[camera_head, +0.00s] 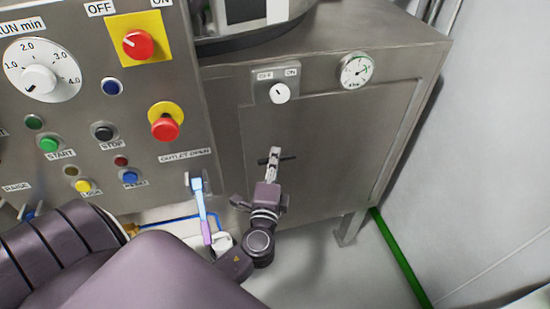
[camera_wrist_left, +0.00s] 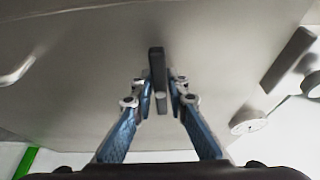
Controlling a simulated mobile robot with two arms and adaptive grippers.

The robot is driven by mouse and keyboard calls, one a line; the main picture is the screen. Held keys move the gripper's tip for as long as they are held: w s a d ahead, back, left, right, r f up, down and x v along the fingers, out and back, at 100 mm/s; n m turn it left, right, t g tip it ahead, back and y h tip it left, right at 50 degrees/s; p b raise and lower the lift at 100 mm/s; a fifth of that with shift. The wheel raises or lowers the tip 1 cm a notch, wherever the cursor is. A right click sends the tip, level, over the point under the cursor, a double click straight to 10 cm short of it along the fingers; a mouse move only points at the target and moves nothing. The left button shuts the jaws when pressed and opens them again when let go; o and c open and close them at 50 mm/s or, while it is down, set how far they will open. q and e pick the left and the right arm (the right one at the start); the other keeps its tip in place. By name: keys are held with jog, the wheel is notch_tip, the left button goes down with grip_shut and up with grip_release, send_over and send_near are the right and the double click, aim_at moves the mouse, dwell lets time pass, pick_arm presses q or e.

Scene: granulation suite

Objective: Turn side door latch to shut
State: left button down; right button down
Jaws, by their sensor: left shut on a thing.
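The side door latch (camera_head: 287,158) is a dark bar on the grey steel side door (camera_head: 330,140), lying roughly level in the head view. My left gripper (camera_head: 274,157) reaches it from below and is shut on it. In the left wrist view the dark latch bar (camera_wrist_left: 157,65) stands between the two fingers of the left gripper (camera_wrist_left: 159,88). The middle of the latch is hidden behind the fingers in the head view. My right gripper is not in view.
Above the latch are an OFF/ON key switch (camera_head: 280,93) and a round gauge (camera_head: 356,70). A control panel (camera_head: 90,130) with buttons and knobs stands left. A blue and pink lever (camera_head: 202,208) is close to my left wrist. Open floor (camera_head: 380,270) lies to the right.

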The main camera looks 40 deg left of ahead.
pick_arm(q)
jog(key=c, duration=1.9)
grip_release()
jog(key=v, duration=1.2)
